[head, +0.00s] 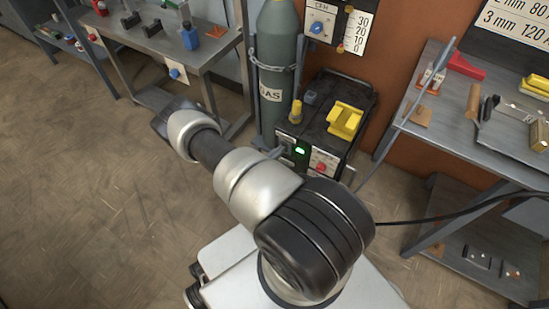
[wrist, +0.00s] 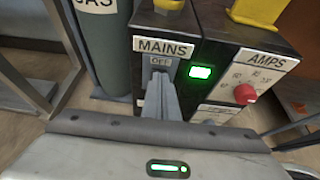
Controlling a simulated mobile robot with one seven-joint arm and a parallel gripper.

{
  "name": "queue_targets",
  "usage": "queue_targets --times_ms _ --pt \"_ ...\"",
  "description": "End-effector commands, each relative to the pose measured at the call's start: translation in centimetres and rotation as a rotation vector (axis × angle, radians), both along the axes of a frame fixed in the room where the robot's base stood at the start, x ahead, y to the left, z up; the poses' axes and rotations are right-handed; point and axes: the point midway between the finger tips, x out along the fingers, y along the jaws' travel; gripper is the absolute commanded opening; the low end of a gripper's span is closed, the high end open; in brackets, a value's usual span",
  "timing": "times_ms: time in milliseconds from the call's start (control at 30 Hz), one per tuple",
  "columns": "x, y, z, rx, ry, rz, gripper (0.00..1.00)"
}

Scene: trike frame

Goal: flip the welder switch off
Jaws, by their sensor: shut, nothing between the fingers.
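The fingers cover most of that area, so the switch's position and any contact cannot be told.
A red knob (wrist: 245,93) is on the AMPS panel right of the lamp. A grey gas cylinder (head: 277,70) stands close left of the welder. Metal benches stand at left (head: 180,45) and right (head: 455,130). A yellow piece (head: 345,119) sits on the welder. Floor at left is clear.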

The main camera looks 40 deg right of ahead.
Motion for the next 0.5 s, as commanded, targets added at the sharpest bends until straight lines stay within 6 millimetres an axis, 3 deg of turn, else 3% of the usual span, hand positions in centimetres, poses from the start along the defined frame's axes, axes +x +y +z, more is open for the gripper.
queue_targets --times_ms 333,500 --pt "0.1 -0.1 0.1 0.000 0.000 0.001 0.00" --pt "0.4 -0.7 1.0 0.068 0.022 -0.002 0.00"
